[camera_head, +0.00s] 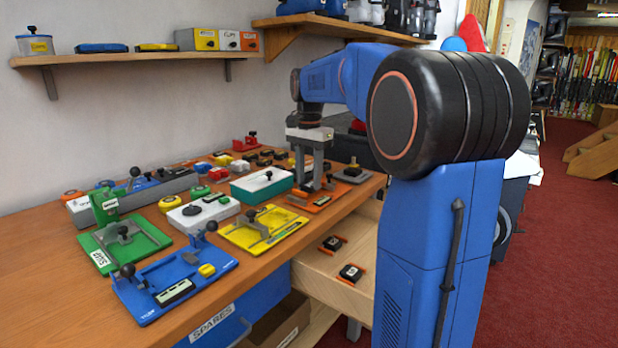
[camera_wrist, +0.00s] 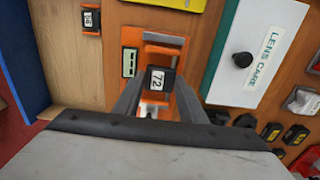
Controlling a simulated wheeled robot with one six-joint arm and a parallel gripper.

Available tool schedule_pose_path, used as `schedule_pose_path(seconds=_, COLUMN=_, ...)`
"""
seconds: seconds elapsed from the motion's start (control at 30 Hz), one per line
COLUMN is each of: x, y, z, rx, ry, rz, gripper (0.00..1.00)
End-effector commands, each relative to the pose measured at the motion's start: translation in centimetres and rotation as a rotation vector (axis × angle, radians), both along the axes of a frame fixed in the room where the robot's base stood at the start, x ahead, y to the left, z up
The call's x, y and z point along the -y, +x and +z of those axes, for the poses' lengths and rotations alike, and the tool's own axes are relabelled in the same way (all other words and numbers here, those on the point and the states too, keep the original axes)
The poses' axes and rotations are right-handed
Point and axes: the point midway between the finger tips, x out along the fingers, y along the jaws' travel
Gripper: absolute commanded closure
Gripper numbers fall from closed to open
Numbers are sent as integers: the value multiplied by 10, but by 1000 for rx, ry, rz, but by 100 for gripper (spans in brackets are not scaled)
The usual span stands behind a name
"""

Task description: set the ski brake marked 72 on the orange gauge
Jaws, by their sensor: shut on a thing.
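The ski brake marked 72 (camera_wrist: 157,79) is a small black block with a white label and orange sides, seen in the wrist view. My gripper (camera_wrist: 157,92) is shut on it, one finger at each side. The orange gauge (camera_wrist: 151,38) lies under and just beyond the brake; it has a pale green display strip and a grey bar. In the head view my gripper (camera_head: 313,187) points down over the orange gauge (camera_head: 325,198) near the bench's front edge. There the fingers hide the brake. I cannot tell whether the brake touches the gauge.
An open drawer (camera_head: 318,263) below the bench edge holds two more brakes, one (camera_head: 333,243) behind the other (camera_head: 351,273). A white and green LENS CARE box (camera_head: 262,185) stands close beside the orange gauge. Yellow (camera_head: 265,228), blue (camera_head: 174,281) and green (camera_head: 121,244) gauges lie left.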

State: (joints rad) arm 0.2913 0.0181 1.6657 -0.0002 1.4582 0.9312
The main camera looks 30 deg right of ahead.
Motion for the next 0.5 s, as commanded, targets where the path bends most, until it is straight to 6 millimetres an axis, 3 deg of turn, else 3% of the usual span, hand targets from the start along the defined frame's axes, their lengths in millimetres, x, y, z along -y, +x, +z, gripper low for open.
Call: schedule_pose_path(seconds=0.5, x=0, y=0, z=-4, rx=0, ry=0, rz=0, gripper=81)
